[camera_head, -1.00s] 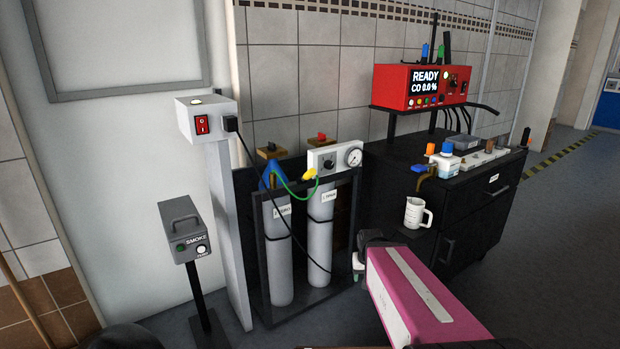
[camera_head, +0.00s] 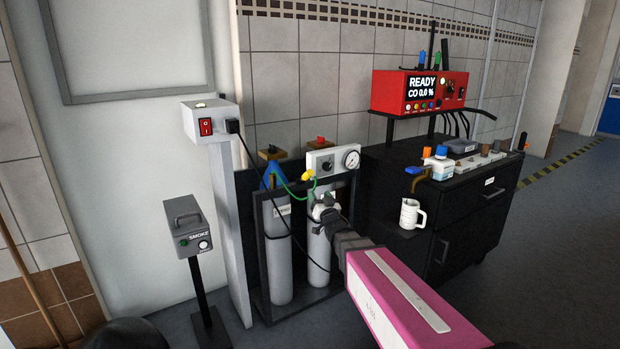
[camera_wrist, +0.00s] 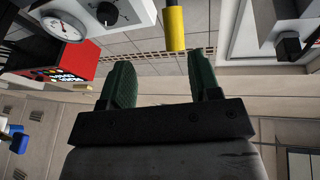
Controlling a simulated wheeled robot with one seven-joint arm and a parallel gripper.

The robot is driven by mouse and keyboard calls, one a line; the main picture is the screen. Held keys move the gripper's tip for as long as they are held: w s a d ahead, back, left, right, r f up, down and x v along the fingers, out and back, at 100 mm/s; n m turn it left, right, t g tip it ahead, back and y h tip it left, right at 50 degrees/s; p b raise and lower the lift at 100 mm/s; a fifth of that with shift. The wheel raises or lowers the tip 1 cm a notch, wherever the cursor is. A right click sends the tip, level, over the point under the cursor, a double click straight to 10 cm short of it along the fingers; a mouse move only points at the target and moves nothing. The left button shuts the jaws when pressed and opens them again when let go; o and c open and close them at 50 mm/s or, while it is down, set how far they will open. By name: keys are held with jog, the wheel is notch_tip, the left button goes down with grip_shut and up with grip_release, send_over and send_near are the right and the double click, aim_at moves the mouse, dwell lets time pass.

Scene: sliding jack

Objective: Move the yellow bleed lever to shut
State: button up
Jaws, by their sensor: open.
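The yellow bleed lever (camera_head: 307,174) sticks out at the lower left of the white gauge panel (camera_head: 326,158) in the head view. In the wrist view, the lever (camera_wrist: 174,27) is a yellow rod at the top centre, beyond my fingertips and between their lines. My gripper (camera_head: 322,205) is in front of the right grey cylinder, a little below the panel. Its two dark green fingers (camera_wrist: 162,75) are apart, with nothing between them. The lever appears clear of both fingers. The lever's pivot is not clear in either view.
Two grey cylinders (camera_head: 278,245) stand in a black frame, with a green hose and a black cable nearby. The panel's gauge (camera_wrist: 62,26) and black knob (camera_wrist: 106,12) show close by. A black cabinet (camera_head: 460,225) with a white mug (camera_head: 411,214) stands to the right.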

aim_at(309, 177)
jog(key=shift+n+y, duration=0.3)
jog(key=shift+y, duration=0.2)
jog(key=x, duration=0.3)
jog(key=r+x, duration=0.1)
jog(key=x, duration=0.3)
jog(key=s+x, duration=0.1)
jog(key=x, duration=0.3)
jog(key=shift+w+a+r, duration=0.1)
jog(key=shift+a+r, duration=0.2)
jog(key=shift+a, duration=0.1)
grip_shut()
